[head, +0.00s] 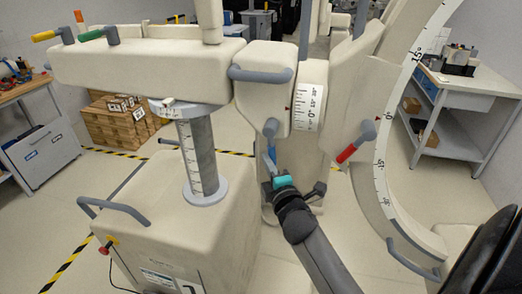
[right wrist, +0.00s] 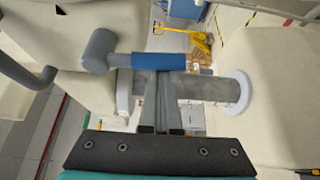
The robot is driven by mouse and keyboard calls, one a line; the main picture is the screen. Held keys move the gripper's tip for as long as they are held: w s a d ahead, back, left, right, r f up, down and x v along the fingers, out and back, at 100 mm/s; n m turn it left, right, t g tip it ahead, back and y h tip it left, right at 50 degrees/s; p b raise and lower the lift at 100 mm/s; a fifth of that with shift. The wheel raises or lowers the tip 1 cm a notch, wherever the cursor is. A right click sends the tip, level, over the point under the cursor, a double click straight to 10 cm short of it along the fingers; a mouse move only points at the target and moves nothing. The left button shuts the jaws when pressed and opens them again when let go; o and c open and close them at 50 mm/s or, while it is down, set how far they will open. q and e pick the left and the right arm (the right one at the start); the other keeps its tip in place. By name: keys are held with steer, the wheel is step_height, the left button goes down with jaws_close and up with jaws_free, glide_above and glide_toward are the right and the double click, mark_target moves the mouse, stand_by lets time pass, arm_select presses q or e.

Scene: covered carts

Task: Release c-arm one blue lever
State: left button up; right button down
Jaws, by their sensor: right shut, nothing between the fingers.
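The c-arm (head: 265,58) is a large cream machine on a wheeled base. Its blue lever (head: 271,152) hangs down from a grey hub on the front of the column joint. In the right wrist view the blue lever (right wrist: 158,60) lies across, with its grey hub at its left end. My right gripper (head: 277,172) is at the lower end of the lever. In the right wrist view its fingers (right wrist: 171,78) are shut and empty, with their tips at the lever's lower edge. I cannot tell whether they touch it. My left gripper is not in view.
A red lever (head: 347,153) sits to the right, near the curved arc (head: 381,150). Yellow and green levers (head: 90,35) are at the upper left. A grey handle (head: 262,74) is above the blue lever. Workbenches stand at both sides.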

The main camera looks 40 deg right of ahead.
steer(key=shift+s+d+r+p, duration=0.15)
steer(key=shift+s+d+p, duration=0.25)
steer(key=shift+s+d, duration=0.25)
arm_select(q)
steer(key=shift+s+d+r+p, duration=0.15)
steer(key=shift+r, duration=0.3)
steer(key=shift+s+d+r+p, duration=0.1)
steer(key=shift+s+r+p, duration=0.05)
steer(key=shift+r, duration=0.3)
arm_select(e)
steer(key=shift+s+d+r, duration=0.2)
steer(key=shift+s+d, duration=0.1)
steer(key=shift+d, duration=0.1)
steer(key=shift+s, duration=0.1)
steer(key=shift+r, duration=0.1)
